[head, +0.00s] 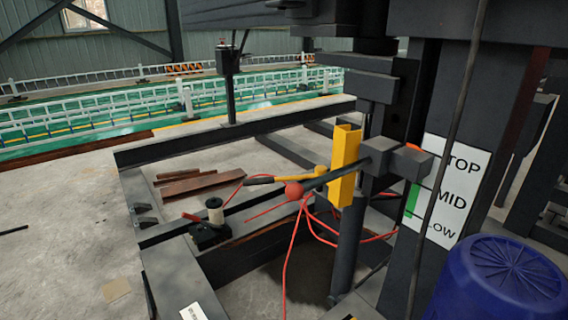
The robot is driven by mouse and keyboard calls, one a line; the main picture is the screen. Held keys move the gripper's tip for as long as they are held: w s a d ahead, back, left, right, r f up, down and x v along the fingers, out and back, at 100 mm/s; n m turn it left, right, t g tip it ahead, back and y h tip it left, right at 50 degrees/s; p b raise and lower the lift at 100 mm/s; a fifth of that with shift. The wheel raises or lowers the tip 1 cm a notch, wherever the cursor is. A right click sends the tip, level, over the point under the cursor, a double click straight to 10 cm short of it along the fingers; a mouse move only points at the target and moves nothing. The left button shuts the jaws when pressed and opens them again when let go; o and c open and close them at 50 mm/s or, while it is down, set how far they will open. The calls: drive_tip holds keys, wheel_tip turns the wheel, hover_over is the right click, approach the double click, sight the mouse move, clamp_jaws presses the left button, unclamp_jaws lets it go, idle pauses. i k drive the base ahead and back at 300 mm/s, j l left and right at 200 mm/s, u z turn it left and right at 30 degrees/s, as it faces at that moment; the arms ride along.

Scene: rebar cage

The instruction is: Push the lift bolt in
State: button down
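A dark rod with a red ball knob (294,191) at its left end runs up to the right, past a yellow angle bracket (344,166), toward a dark block (382,153) on the post. This rod may be the lift bolt, but I cannot tell for sure, nor how deep it sits; the bracket and block hide part of it. A dark block with a red end (426,166) sits beside a white sign (450,190) reading TOP, MID and LOW. A green strip (412,200) is at the sign's left edge. My gripper is not in view.
A blue ribbed drum (497,285) fills the lower right. A black and yellow handled tool (285,178) shows behind the rod. Red cable (290,250) loops below. A spool on a black base (214,213) sits on the dark frame. Bare concrete floor (60,220) lies left.

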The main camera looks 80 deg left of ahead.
sight(293, 191)
drive_tip(key=u, duration=0.45)
drive_tip(key=k+l+u, duration=0.1)
drive_tip(key=u, duration=0.75)
drive_tip(key=k+u, duration=0.1)
drive_tip(key=u, duration=0.35)
drive_tip(key=i+j+z, duration=0.15)
drive_tip(key=j, duration=0.15)
drive_tip(key=i+j+z, duration=0.1)
drive_tip(key=j, duration=0.2)
drive_tip(key=i+j+z, duration=0.15)
drive_tip(key=j, duration=0.2)
drive_tip(key=k, duration=0.05)
